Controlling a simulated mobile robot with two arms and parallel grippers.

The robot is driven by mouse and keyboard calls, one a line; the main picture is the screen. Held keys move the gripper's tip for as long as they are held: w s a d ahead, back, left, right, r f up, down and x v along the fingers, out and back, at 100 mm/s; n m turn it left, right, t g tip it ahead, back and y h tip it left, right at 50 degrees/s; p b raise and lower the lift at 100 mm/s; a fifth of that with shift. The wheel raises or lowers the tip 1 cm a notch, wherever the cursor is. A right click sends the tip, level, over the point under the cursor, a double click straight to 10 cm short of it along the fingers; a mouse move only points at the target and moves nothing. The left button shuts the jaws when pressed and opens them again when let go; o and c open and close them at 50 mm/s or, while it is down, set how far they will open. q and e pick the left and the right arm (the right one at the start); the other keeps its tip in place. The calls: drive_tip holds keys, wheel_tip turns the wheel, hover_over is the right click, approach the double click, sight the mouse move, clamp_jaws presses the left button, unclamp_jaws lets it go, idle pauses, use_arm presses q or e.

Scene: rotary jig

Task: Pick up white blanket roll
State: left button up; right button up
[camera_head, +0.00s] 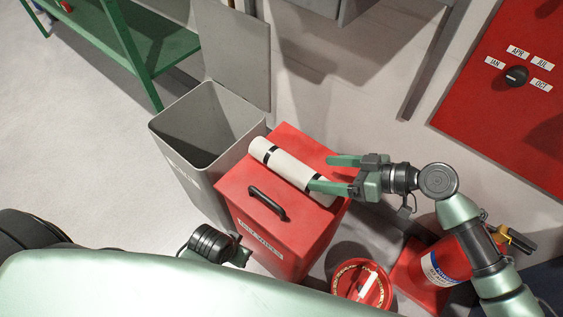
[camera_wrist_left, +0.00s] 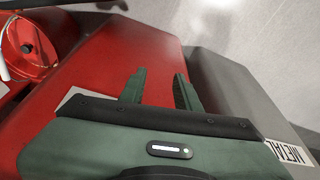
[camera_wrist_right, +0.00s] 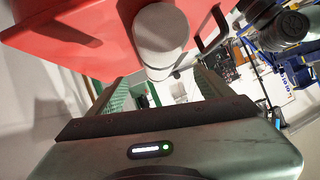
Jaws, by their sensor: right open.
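The white blanket roll (camera_head: 288,168) with dark straps lies along the top of the red lidded bin (camera_head: 240,187), near its back edge. My right gripper (camera_head: 320,172) is open at the roll's right end. One finger overlaps the roll in the head view; the other is behind it, over the lid. In the right wrist view the roll's round end (camera_wrist_right: 160,32) shows just beyond the spread fingers (camera_wrist_right: 158,85). I cannot tell whether they touch it. My left gripper (camera_wrist_left: 160,88) is open and empty before the red bin's side; its fingers are hidden in the head view.
The lid has a black handle (camera_head: 267,203) in front of the roll. An open grey bin (camera_head: 213,176) stands to the left. A red round container (camera_head: 362,284) and a red cylinder (camera_head: 445,263) stand to the right. A red wall panel (camera_head: 520,110) is at the upper right.

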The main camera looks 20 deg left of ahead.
sight(307, 169)
drive_tip(key=x, duration=0.2)
drive_tip(key=shift+w+a+r, duration=0.1)
drive_tip(key=shift+a, duration=0.35)
drive_tip(key=shift+a+f, duration=0.2)
drive_tip(key=shift+a, duration=0.05)
drive_tip(key=x, duration=0.5)
drive_tip(key=shift+w+f+b, duration=0.15)
drive_tip(key=shift+f+b, duration=0.05)
drive_tip(key=shift+b, duration=0.1)
drive_tip(key=c, duration=1.6)
use_arm(q)
drive_tip(key=shift+w+a+r, duration=0.15)
drive_tip(key=shift+a+r, duration=0.05)
drive_tip(key=shift+r, duration=0.4)
drive_tip(key=shift+w+a+r, duration=0.1)
drive_tip(key=shift+a+r, duration=0.05)
drive_tip(key=shift+r, duration=0.4)
use_arm(e)
drive_tip(key=shift+r, duration=0.1)
clamp_jaws()
